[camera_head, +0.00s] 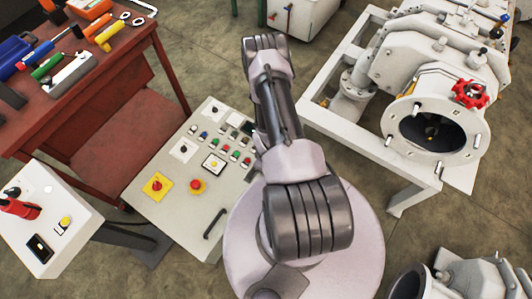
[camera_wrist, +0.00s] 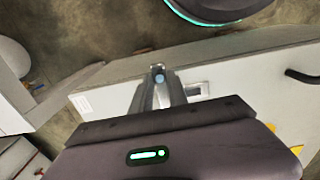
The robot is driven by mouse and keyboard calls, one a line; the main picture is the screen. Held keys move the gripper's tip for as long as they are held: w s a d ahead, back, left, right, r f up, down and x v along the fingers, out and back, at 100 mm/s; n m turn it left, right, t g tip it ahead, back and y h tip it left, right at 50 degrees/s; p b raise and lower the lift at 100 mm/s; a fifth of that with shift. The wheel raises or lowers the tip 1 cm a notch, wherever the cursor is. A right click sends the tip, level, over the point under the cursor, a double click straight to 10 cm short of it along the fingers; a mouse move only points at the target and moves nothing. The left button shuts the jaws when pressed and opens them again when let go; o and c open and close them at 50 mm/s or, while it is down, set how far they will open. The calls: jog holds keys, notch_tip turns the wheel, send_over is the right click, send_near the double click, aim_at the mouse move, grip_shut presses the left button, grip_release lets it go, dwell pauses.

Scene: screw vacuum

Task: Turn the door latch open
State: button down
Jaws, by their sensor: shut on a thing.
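In the wrist view my gripper (camera_wrist: 158,72) reaches to the side of a pale grey cabinet. Its two metal fingers are closed together on a small part with a bluish round spot (camera_wrist: 159,78), which I take to be the door latch. The fingers cover most of it, so its turn angle cannot be told. A silver rectangular plate (camera_wrist: 197,90) sits on the cabinet just right of the fingers. In the head view the cabinet (camera_head: 150,215) shows its button panel; my arm hides my gripper and the latch there.
A black bar handle (camera_head: 213,222) is on the cabinet's front; a dark handle also shows in the wrist view (camera_wrist: 302,76). A red table with tools (camera_head: 100,70) stands left. A white frame with a flanged pump and red valve wheel (camera_head: 469,94) stands right.

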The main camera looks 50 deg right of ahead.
dwell(0.4)
jog(key=c, duration=1.3)
grip_release()
notch_tip(320, 180, up, 18)
jog(key=p, duration=0.6)
jog(key=shift+f+p, duration=0.25)
jog(key=shift+p, duration=0.05)
